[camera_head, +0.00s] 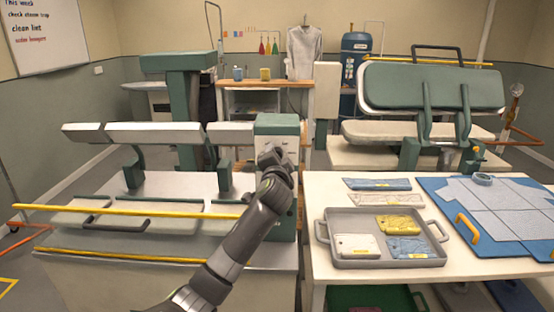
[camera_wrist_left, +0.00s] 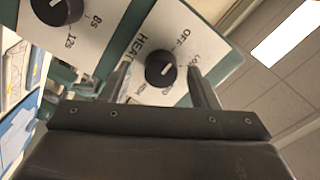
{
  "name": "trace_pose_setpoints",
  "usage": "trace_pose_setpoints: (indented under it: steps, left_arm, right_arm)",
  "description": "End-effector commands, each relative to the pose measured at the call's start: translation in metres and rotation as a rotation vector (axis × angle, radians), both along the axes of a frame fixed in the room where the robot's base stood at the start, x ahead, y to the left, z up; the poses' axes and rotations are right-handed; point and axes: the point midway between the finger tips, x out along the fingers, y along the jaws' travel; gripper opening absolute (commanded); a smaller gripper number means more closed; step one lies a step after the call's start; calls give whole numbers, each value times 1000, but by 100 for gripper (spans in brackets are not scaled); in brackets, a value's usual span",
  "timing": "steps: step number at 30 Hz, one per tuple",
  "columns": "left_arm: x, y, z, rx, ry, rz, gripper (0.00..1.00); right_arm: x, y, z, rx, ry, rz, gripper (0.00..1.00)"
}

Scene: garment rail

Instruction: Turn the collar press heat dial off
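The black heat dial (camera_wrist_left: 160,69) is on a pale panel (camera_wrist_left: 217,40) in the left wrist view, beside the printed words HEAT, OFF and LOW. A white mark shows on the dial; which setting it points at is hard to tell. My left gripper (camera_wrist_left: 163,82) is open, one finger on each side of the dial. Whether either finger touches it I cannot tell. In the head view, my left gripper (camera_head: 276,156) is at the front of the collar press's green control box (camera_head: 277,119) and hides the dial. My right gripper is not in view.
The press's long padded arms (camera_head: 155,134) extend left of the box. A table with a grey tray (camera_head: 385,262) stands to the right.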

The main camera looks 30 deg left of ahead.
Motion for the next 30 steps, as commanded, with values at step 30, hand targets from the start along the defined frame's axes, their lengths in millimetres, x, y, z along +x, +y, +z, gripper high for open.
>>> trace_pose_setpoints:
  steps: [30]
  left_arm:
    - [-94, -58, -2, -2, -3, -3, 55]
  right_arm:
    - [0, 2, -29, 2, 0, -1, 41]
